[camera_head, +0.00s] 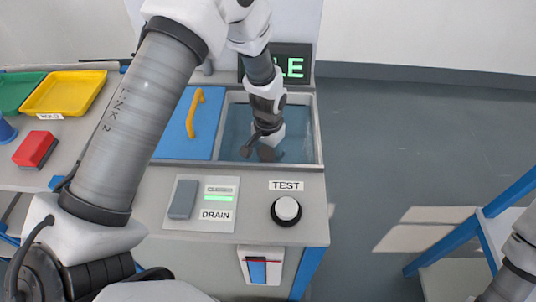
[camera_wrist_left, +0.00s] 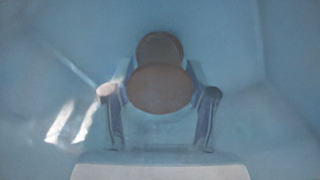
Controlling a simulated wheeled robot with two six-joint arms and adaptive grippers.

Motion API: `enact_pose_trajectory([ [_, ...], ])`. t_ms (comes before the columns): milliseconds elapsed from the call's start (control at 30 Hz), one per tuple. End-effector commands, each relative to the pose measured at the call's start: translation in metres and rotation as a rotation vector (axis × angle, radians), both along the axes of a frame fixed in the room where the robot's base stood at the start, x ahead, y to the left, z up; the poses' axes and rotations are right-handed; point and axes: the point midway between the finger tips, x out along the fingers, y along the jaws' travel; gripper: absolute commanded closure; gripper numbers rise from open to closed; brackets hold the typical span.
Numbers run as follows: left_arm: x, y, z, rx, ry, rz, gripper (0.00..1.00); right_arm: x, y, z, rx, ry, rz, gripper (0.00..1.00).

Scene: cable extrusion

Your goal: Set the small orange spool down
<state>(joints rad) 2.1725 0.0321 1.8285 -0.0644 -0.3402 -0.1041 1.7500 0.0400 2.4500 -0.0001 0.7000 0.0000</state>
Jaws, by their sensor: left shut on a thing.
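My left gripper (camera_head: 260,148) reaches down into the water-filled basin (camera_head: 318,130). In the left wrist view the gripper (camera_wrist_left: 160,105) is shut on the small orange spool (camera_wrist_left: 160,90), which looks dull brown through the water. A finger lies on each side of its round face. A darker disc shows just behind it; I cannot tell whether it is the spool's other end or a shadow. In the head view the spool is a dark shape by the fingertips. Whether it touches the basin floor is not clear. My right gripper is out of view.
A blue lid (camera_head: 180,128) with a yellow handle covers the basin's left part. A lit display (camera_head: 290,66) stands behind. In front are the DRAIN panel (camera_head: 202,203) and TEST button (camera_head: 287,210). A yellow tray (camera_head: 65,92), green tray (camera_head: 18,90) and red block (camera_head: 35,150) lie left.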

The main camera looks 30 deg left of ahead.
Motion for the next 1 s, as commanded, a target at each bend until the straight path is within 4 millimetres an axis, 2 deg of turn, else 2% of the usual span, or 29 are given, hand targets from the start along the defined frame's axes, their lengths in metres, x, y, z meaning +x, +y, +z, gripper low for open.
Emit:
enact_pose_trajectory([
  [167,0.0,0.0,-0.003,0.0,0.001,0.0,0.87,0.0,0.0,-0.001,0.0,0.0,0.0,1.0],
  [200,0.0,0.0,-0.003,0.0,0.001,0.0,0.36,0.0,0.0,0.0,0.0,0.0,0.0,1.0],
  [267,0.0,0.0,-0.003,0.0,0.001,0.0,0.18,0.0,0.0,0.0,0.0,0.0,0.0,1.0],
  [567,0.0,0.0,-0.002,0.0,0.001,0.0,0.18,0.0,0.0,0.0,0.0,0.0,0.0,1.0],
  [667,0.0,0.0,0.005,0.0,0.0,0.0,0.18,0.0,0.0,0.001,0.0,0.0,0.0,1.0],
  [767,0.001,0.0,0.022,0.0,-0.003,0.0,0.18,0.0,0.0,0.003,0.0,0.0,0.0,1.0],
  [1000,0.001,0.0,0.085,-0.001,-0.004,0.001,0.18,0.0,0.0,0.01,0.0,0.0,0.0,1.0],
])
